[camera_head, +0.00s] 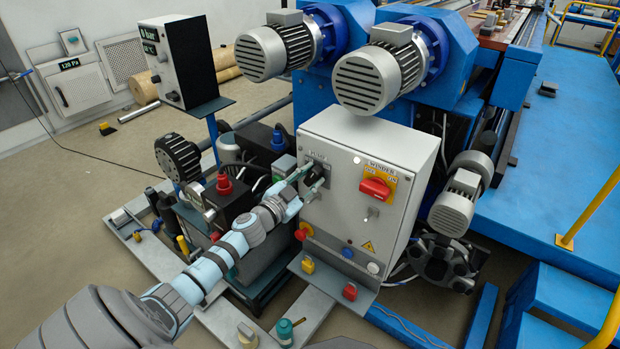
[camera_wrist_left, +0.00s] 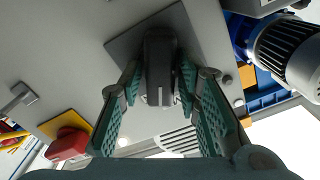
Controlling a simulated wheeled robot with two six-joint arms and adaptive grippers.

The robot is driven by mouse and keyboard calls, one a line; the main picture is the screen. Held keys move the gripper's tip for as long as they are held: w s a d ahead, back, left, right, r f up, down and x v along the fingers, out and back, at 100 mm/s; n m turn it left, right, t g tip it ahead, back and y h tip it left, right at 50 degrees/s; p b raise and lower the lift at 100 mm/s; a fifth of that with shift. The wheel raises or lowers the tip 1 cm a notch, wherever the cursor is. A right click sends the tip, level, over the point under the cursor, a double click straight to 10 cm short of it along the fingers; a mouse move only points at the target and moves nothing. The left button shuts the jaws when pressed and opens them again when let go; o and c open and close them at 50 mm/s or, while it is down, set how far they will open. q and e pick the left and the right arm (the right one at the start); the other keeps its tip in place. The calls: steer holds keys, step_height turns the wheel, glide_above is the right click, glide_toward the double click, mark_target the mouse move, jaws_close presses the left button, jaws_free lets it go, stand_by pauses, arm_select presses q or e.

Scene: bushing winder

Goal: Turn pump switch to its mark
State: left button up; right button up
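The pump switch (camera_head: 316,172) is a black knob on a dark square plate, on the front of the grey control box (camera_head: 340,222), below a small label. In the left wrist view the knob (camera_wrist_left: 160,68) shows a pale line on its end. My left gripper (camera_head: 306,184) is at the switch, with one finger on either side of the knob. In the left wrist view its green-padded fingers (camera_wrist_left: 160,88) stand apart around the knob, with narrow gaps seeming to show. The switch's mark cannot be made out. My right gripper is not in view.
A red winder switch (camera_head: 375,188) on a yellow plate sits right of the pump switch, with a key switch below. A red button (camera_head: 303,231) is at the box's lower left. Motors (camera_head: 367,79) stand behind the box. A display box (camera_head: 180,62) stands at left.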

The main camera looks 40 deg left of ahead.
arm_select(q)
jaws_close()
steer(key=shift+m, duration=0.4)
steer(key=m, duration=0.4)
steer(key=shift+d, duration=0.1)
steer(key=m, duration=0.4)
steer(key=shift+f, duration=0.15)
steer(key=m, duration=0.3)
steer(key=shift+b, duration=0.35)
steer(key=shift+m, duration=0.4)
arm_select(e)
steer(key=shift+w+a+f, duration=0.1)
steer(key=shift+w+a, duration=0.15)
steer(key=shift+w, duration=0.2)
arm_select(q)
steer(key=shift+f, duration=0.1)
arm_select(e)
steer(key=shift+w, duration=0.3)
